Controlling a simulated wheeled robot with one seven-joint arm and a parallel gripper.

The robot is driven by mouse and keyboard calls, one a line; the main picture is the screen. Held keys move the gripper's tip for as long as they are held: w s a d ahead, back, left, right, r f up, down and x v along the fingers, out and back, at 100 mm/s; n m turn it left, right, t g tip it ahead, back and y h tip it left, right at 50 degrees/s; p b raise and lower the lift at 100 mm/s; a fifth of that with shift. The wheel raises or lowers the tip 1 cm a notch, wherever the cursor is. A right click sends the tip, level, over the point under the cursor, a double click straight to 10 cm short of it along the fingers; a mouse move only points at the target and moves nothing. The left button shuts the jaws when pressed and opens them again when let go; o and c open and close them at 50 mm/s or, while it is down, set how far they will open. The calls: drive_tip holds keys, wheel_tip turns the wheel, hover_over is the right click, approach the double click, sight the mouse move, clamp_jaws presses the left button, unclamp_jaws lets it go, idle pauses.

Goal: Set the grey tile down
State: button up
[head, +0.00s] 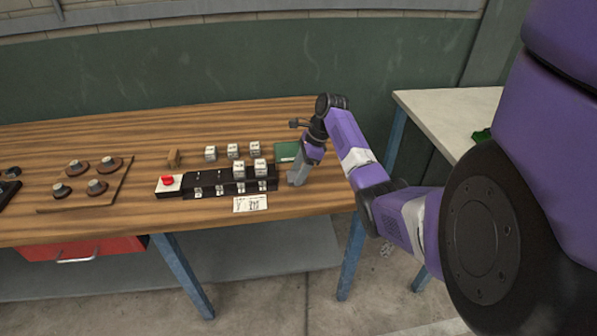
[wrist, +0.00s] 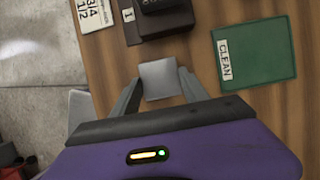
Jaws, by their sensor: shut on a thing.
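The grey tile (wrist: 162,79) is a small, plain light-grey square in the wrist view. My gripper (wrist: 160,84) is shut on it, with one finger along its left side and one along its right. In the head view my gripper (head: 297,179) points down near the right end of the wooden table, and the tile cannot be made out there. I cannot tell whether the tile touches the table. A green mat (wrist: 262,68) labelled CLEAN lies just right of the tile in the wrist view. The mat (head: 287,151) shows behind my gripper in the head view.
A black rack (head: 205,180) with white cubes stands left of my gripper; several loose cubes (head: 233,151) sit behind it. A printed card (head: 250,203) lies in front. A red button (head: 168,181) and a wooden board (head: 110,185) with knobs are farther left. A pale table (head: 440,112) stands right.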

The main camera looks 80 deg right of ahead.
drive_tip(key=o, duration=1.6)
drive_tip(key=shift+f, duration=0.1)
